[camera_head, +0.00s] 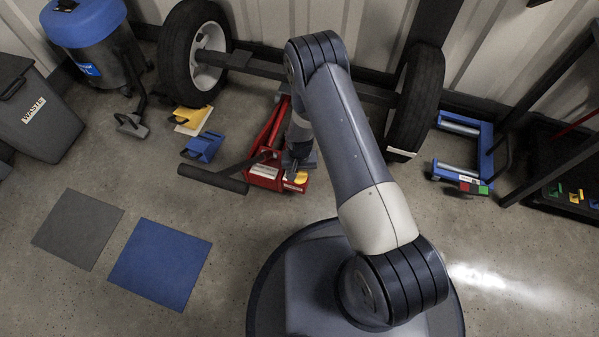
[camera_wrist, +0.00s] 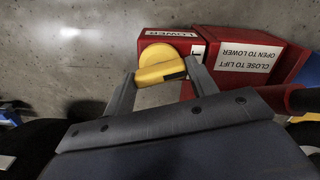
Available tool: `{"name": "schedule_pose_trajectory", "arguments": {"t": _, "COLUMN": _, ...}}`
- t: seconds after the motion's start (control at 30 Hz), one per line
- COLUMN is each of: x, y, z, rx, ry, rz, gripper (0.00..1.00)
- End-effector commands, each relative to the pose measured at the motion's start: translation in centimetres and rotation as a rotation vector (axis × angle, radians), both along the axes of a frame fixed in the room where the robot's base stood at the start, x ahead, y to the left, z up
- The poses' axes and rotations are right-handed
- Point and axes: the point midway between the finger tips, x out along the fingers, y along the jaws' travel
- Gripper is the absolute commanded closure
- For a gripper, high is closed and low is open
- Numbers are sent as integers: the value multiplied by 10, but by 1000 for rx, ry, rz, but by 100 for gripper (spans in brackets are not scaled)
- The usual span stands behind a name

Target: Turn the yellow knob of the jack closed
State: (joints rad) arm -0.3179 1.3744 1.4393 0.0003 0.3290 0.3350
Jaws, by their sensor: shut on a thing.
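The red jack (camera_head: 268,153) stands on the floor in front of the axle in the head view, with its dark handle sticking out to the left. Its yellow knob (camera_head: 300,177) is at the front right end, partly hidden by my gripper (camera_head: 292,168). In the wrist view the round yellow knob (camera_wrist: 160,63) sits on the red jack housing (camera_wrist: 222,52), between the two fingers of my gripper (camera_wrist: 158,76). The fingers are shut on the knob's raised bar. Labels beside it read "LOWER" and "OPEN TO LOWER, CLOSE TO LIFT".
Two black wheels (camera_head: 191,55) on an axle stand behind the jack. Blue and yellow chocks (camera_head: 203,147) lie left of it. A blue roller frame (camera_head: 464,152) and a dark rack stand right. Grey and blue mats (camera_head: 160,262) lie on open floor at the left.

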Motion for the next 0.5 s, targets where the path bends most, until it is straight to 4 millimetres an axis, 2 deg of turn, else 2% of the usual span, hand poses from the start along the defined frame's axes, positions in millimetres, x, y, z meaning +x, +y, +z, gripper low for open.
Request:
{"name": "schedule_pose_trajectory", "arguments": {"t": 0.2, "x": 1, "y": 0, "z": -1, "rx": 2, "ry": -4, "rz": -164, "gripper": 68}}
{"name": "schedule_pose_trajectory", "arguments": {"t": 0.5, "x": 2, "y": 0, "z": 0, "rx": 2, "ry": -4, "rz": -305, "gripper": 68}}
